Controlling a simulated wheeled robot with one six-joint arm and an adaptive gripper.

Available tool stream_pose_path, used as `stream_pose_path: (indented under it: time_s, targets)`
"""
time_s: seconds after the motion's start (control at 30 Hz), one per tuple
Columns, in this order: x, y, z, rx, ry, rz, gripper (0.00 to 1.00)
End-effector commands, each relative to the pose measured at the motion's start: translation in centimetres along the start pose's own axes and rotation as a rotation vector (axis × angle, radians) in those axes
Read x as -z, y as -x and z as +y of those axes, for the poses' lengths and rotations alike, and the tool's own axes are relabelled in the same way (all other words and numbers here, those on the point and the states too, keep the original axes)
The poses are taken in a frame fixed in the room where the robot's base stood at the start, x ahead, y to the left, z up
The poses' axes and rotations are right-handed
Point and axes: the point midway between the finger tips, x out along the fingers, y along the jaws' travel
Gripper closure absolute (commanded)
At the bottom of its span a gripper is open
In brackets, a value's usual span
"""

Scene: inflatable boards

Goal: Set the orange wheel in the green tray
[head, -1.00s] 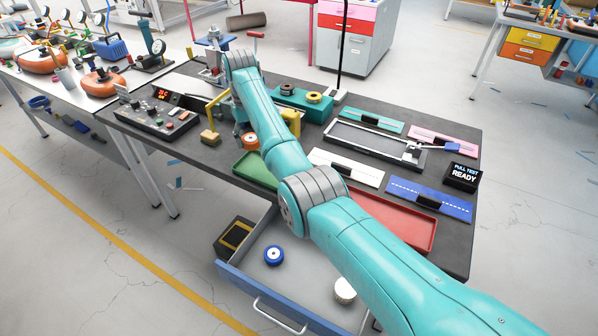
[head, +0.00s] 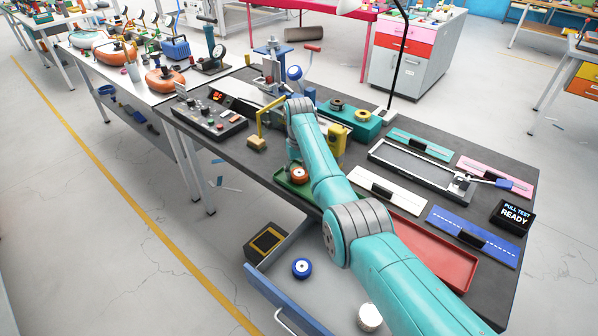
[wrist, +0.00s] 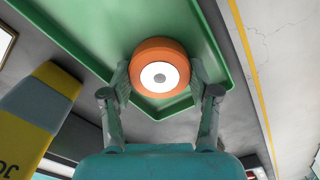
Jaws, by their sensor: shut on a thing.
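The orange wheel (head: 298,176), with a white hub, is over the green tray (head: 291,189) in the head view. In the wrist view, the wheel (wrist: 160,48) is between the two fingers of my gripper (wrist: 160,80), which is shut on its sides. The tray (wrist: 75,28) shows around and behind the wheel, which lies within its outline, near one rim. I cannot tell whether the wheel touches the tray floor. My arm hides the right part of the tray in the head view.
A red tray (head: 430,255) lies right of my arm. An open drawer below holds a blue wheel (head: 302,268) and a white one (head: 369,317). A yellow-grey object (wrist: 38,105) is close by in the wrist view.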

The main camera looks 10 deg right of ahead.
Motion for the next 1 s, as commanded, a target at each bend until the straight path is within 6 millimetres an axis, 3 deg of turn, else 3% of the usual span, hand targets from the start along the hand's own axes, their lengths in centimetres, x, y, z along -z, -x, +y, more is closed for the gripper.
stream_pose_path:
  time_s: [0.23, 0.27, 0.33, 0.73, 0.87, 1.0]
  targets:
    - [0.0, -0.2, 0.0, 0.0, 0.0, 0.0, 0.79]
    - [0.0, -0.2, 0.0, 0.0, 0.0, 0.0, 0.32]
    - [0.0, -0.2, 0.0, 0.0, 0.0, 0.0, 0.14]
    - [0.0, 0.2, 0.0, 0.0, 0.0, 0.001, 0.14]
    - [0.1, 1.6, 0.0, 0.0, 0.0, 0.003, 0.14]
    - [0.1, 4.3, 0.0, 0.0, 0.0, 0.004, 0.14]
